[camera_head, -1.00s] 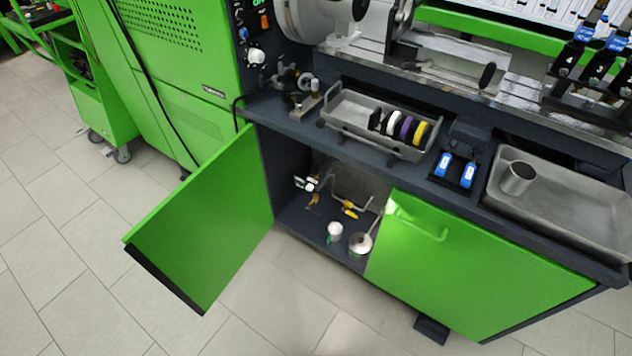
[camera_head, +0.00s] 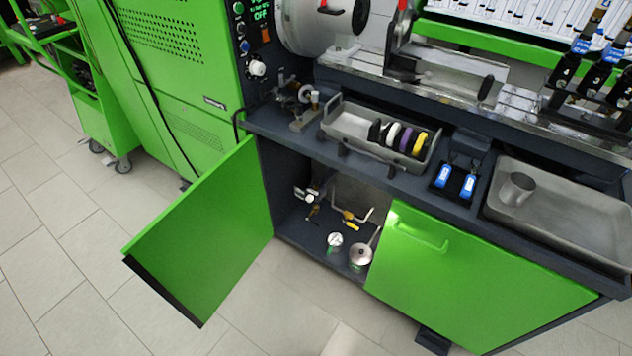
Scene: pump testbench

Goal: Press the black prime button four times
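The control panel (camera_head: 254,50) is at the upper left of the bench, on the green machine's edge. It has a green button (camera_head: 238,8), a blue button (camera_head: 244,46), a white knob (camera_head: 257,68) and a small display with green text that reads OFF (camera_head: 261,15). A black prime button cannot be made out at this size. The panel's top is cut off by the picture edge. Neither of my grippers is in view.
A green cabinet door (camera_head: 195,235) stands open at the left; the other door (camera_head: 470,275) is shut. A grey tray (camera_head: 350,122) with coloured rings, blue-handled items (camera_head: 468,186) and a larger tray (camera_head: 580,215) with a metal cup (camera_head: 517,188) occupy the bench. The floor in front is clear.

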